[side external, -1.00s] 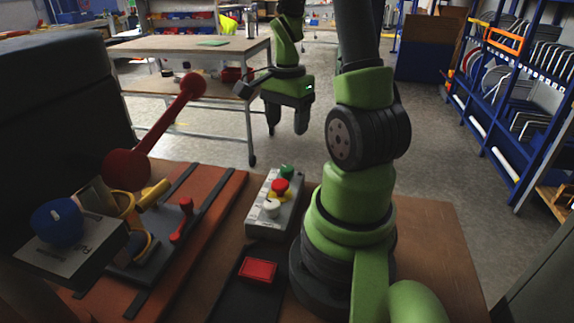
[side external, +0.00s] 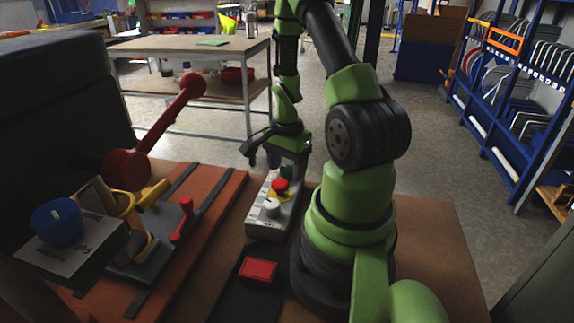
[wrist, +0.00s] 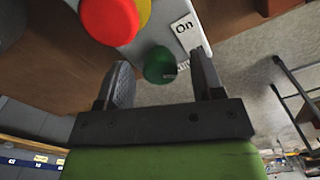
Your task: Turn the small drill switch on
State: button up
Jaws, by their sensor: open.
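A light grey switch box (side external: 262,224) stands on the table, left of my arm's base. It carries a green button (side external: 286,172) at its far end, a red button (side external: 280,185) on a yellow patch, and a white knob (side external: 271,208).
Left of the box is an orange board (side external: 215,192) with a small red lever (side external: 183,218). A large red arm (side external: 165,130) rises behind it. A grey box with a blue knob (side external: 57,222) is at far left. A red block (side external: 258,270) lies in front.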

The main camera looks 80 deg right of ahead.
jog(key=c, duration=0.9)
jog(key=shift+n, duration=0.3)
jog(key=n, duration=0.5)
jog(key=shift+n, duration=0.3)
jog(key=n, duration=0.5)
jog(key=shift+n, duration=0.3)
jog(key=o, duration=0.9)
